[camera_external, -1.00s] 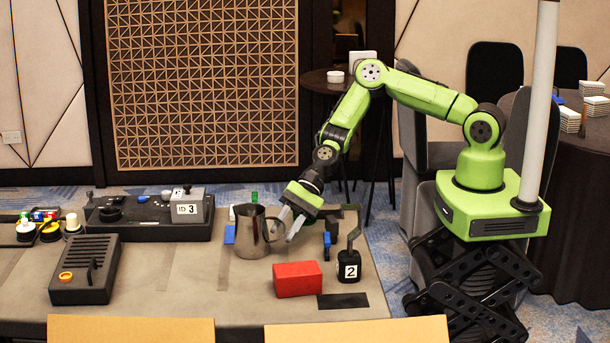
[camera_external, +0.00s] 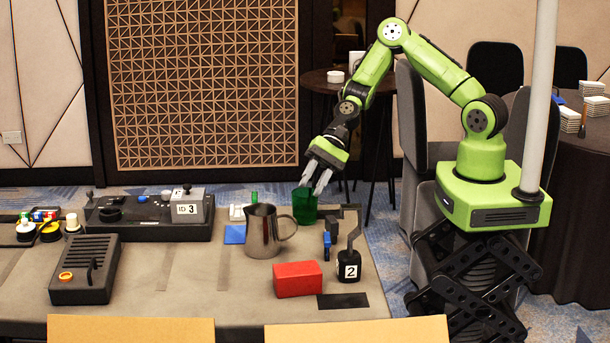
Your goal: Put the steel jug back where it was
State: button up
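The steel jug (camera_external: 262,232) stands upright on the table, left of the middle of its right part, with its handle to the right. My gripper (camera_external: 318,186) is above and to the right of the jug, apart from it. Its two fingers are spread and point down, with nothing seen between them. The fingertips are near the top of a green cup (camera_external: 305,207); I cannot tell whether they touch it.
A red block (camera_external: 297,279) lies in front of the jug. A black weight marked 2 (camera_external: 349,267) with an upright handle stands to the right. A blue square (camera_external: 235,234) and a black control box (camera_external: 150,218) are to the left. A dark strip (camera_external: 343,300) lies bare at the front.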

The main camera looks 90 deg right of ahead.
jog(key=s+d+r+n+h, duration=0.1)
jog(key=s+r+n+h, duration=0.3)
jog(key=s+r+n, duration=0.4)
jog(key=s+d+r+n+h, duration=0.1)
jog(key=s+r+n+h, duration=0.2)
jog(key=s+r+n, duration=0.5)
jog(key=s+r, duration=0.6)
jog(key=s, duration=0.6)
jog(key=shift+s+r+g+h, duration=0.2)
jog(key=shift+g+h, duration=0.1)
jog(key=shift+h, duration=0.1)
jog(key=shift+d, duration=0.1)
notch_tip(320, 180, up, 2)
jog(key=shift+r+p, duration=0.1)
jog(key=shift+p, duration=0.95)
